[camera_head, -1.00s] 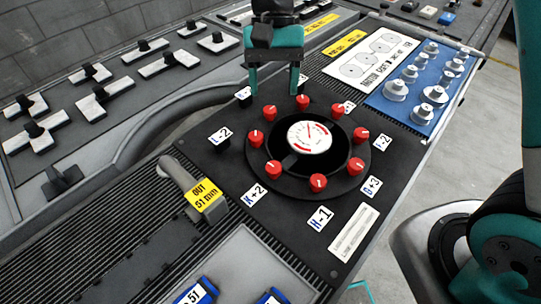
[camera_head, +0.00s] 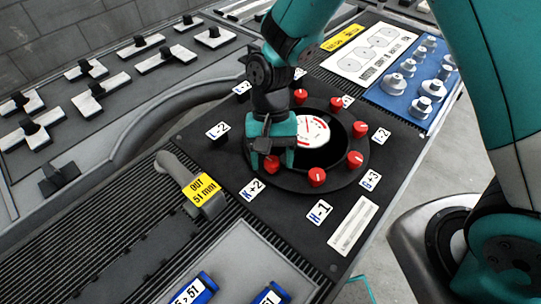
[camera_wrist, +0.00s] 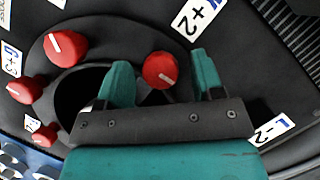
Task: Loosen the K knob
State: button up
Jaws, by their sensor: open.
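The K knob (camera_head: 271,166) is a red round knob on the dark round ring, beside the white "K+2" label (camera_head: 252,189). In the head view my gripper (camera_head: 272,158) hangs right over it and hides most of it. In the wrist view the K knob (camera_wrist: 160,71) shows between the two teal fingers of my gripper (camera_wrist: 160,62). A white line marks its top. The fingers are open and stand apart from the knob on both sides. I cannot tell how far down beside it the fingertips reach. The "+2" label (camera_wrist: 197,18) lies beyond it.
Other red knobs stand close by on the ring, one labelled "H-1" (camera_head: 318,212). A white dial (camera_head: 312,133) sits in the middle. A grey handle (camera_head: 190,182) with a yellow "OUT 51 mm" tag lies at left. A blue panel of grey knobs (camera_head: 412,82) is at upper right.

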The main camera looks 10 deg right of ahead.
jog(key=shift+c, duration=0.2)
jog(key=c, duration=0.9)
jog(key=shift+o, duration=0.2)
jog(key=shift+s+a, duration=0.1)
